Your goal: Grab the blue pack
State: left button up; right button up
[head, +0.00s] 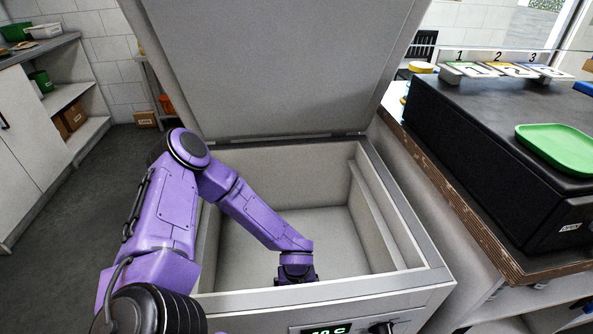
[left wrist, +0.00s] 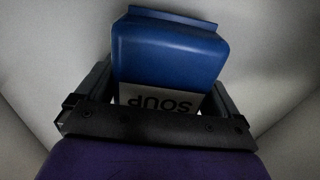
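The blue pack (left wrist: 168,55) shows in the left wrist view, with a white label reading "SOUP" upside down. My left gripper (left wrist: 162,84) has one finger on each side of the pack, with a small gap visible at the right finger. It looks open; contact with the pack is not clear. In the head view my left arm reaches down into the open chest (head: 352,292), and the left gripper (head: 297,279) is partly hidden behind the front rim. The pack is hidden there. My right gripper is not in view.
The chest's lid (head: 270,70) stands raised at the back. Its walls surround my left gripper closely, with a ledge (head: 375,215) on the right. A black counter unit (head: 480,130) with a green tray (head: 560,148) stands at the right. Shelves (head: 70,95) stand far left.

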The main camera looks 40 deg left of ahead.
pick_arm(q)
jog(key=shift+c, duration=1.3)
notch_tip(320, 180, up, 18)
jog(key=p, duration=0.6)
jog(key=shift+p, duration=0.4)
